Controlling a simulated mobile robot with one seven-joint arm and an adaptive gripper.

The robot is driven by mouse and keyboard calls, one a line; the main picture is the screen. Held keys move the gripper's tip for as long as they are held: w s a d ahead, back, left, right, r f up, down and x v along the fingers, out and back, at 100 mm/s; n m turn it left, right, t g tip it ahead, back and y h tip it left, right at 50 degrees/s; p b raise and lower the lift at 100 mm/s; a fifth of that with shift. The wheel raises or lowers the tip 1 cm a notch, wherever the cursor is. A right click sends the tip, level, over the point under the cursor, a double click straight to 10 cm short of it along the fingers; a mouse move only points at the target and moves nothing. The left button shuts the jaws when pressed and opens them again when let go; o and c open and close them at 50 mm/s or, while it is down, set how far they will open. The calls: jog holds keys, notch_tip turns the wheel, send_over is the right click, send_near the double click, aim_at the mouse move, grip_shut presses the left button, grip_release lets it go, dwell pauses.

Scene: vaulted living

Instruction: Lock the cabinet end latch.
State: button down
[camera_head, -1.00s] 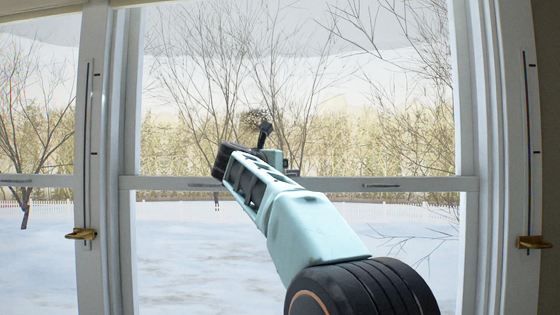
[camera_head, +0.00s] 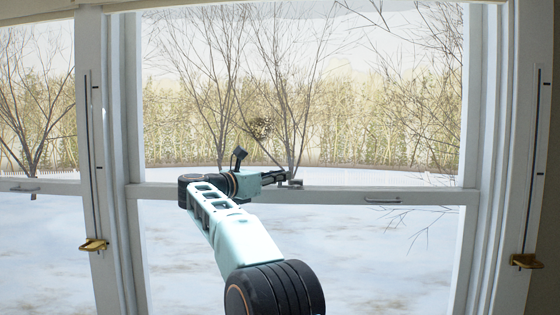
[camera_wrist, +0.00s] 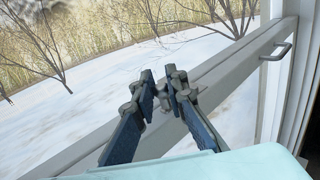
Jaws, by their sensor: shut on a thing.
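No cabinet shows; I see a white-framed window with a horizontal middle rail (camera_head: 340,197). A small grey latch (camera_head: 296,184) sits on top of this rail, near its middle. My gripper (camera_head: 284,179) is at the latch, its fingers reaching to it from the left. In the wrist view my gripper (camera_wrist: 161,82) has its two dark fingers close together over the rail (camera_wrist: 235,62), shut on the small latch piece. The fingers hide most of the latch, so its lever position cannot be told.
A grey pull handle (camera_head: 383,200) is on the rail to the right; it also shows in the wrist view (camera_wrist: 281,48). Brass fittings (camera_head: 94,245) and (camera_head: 527,261) stick out from the side frames. Glass panes lie above and below the rail.

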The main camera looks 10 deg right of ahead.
jog(key=shift+w+r+m+g+h+p, duration=0.25)
jog(key=shift+m+g+h+p, duration=0.45)
jog(key=shift+p, duration=1.6)
jog(key=shift+d+f+p, duration=0.1)
jog(key=shift+f+p, duration=0.15)
jog(key=shift+p, duration=0.15)
jog(key=c, duration=2)
grip_release()
jog(key=shift+o, duration=0.2)
jog(key=v, duration=1.2)
jog(key=shift+r, duration=0.15)
jog(key=shift+w, duration=0.15)
